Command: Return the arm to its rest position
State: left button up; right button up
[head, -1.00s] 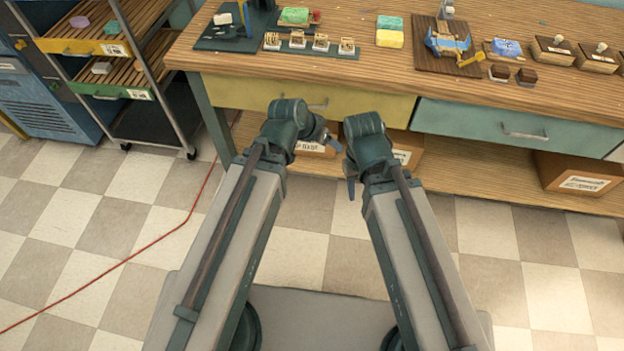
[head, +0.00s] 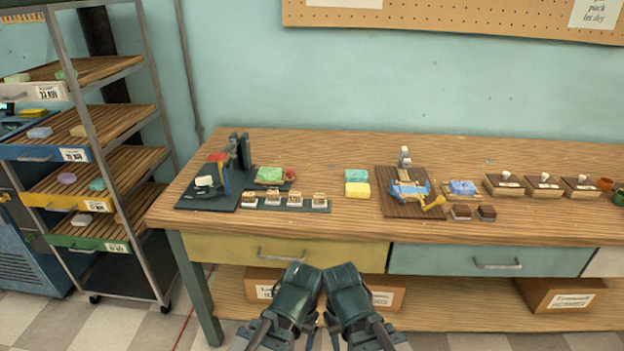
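My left arm (head: 292,304) and my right arm (head: 350,301) show at the bottom middle of the head view, close side by side. Both are folded in front of the workbench (head: 330,149), below its top. The gripper fingers are only partly visible low between the arms, small and mostly hidden behind the wrist links. I cannot tell whether they are open or shut. No held object shows at either arm.
On the bench stand a dark press (head: 238,165), stamps on a strip (head: 292,208), green and yellow soap blocks (head: 357,189), a wooden board with a blue tool (head: 408,192) and several boxes (head: 503,186). A slatted rack (head: 105,120) stands left. Cardboard boxes (head: 562,295) sit on the lower shelf.

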notch_tip(320, 180, up, 17)
jog(key=p, duration=1.5)
jog(key=shift+f, duration=0.2)
